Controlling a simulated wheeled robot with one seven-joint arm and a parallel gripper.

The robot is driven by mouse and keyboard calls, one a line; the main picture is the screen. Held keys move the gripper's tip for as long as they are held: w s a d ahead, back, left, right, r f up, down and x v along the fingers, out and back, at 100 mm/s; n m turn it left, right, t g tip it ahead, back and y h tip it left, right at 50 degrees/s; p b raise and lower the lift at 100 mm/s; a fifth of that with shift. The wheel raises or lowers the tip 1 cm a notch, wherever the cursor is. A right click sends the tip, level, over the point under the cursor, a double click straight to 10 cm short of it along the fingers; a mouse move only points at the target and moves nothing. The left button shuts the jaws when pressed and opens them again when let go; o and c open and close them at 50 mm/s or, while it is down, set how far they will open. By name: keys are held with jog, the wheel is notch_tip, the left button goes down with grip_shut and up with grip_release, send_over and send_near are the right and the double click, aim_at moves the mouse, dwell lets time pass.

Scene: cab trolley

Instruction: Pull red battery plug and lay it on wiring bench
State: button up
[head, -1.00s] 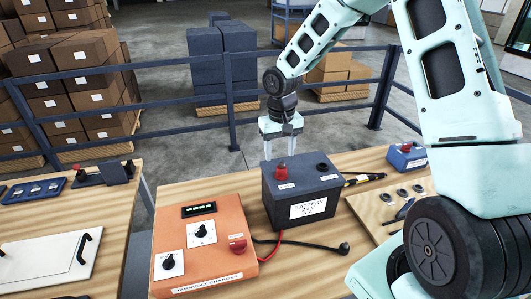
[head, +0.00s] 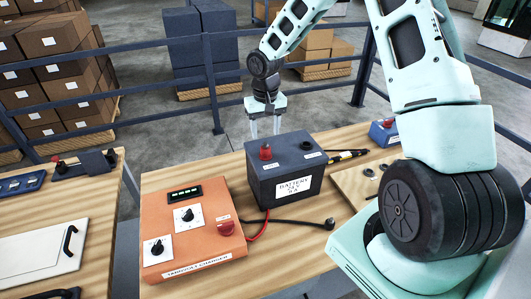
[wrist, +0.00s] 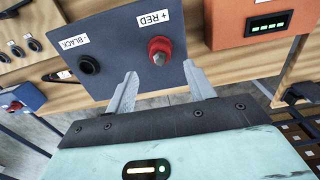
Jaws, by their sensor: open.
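The red battery plug (head: 265,152) stands on the RED terminal of the dark grey battery (head: 285,168). In the wrist view the red plug (wrist: 160,48) shows beside the "+ RED" label. My gripper (head: 265,131) is open and empty behind the battery. In the wrist view its two fingers (wrist: 165,76) point toward the plug, one on either side of its line, with the plug just beyond the tips. No contact shows. The battery stands on a wooden bench (head: 160,180). Another wooden bench (head: 95,215) is at the left; I cannot tell which is the wiring bench.
An orange charger (head: 192,245) stands left of the battery. A red cable and a black cable (head: 300,222) lie in front of it. A black terminal (wrist: 88,64) is beside the plug. A blue box (head: 384,132) is at right. The left bench holds a white panel (head: 35,262).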

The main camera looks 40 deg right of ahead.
aim_at(266, 142)
notch_tip(266, 142, down, 7)
jog(key=b, duration=0.4)
jog(key=shift+b, duration=0.3)
jog(key=shift+r, duration=0.1)
dwell(0.6)
grip_shut()
jog(key=shift+r, duration=0.15)
jog(key=shift+r+p, duration=2.3)
jog(key=shift+r, duration=0.6)
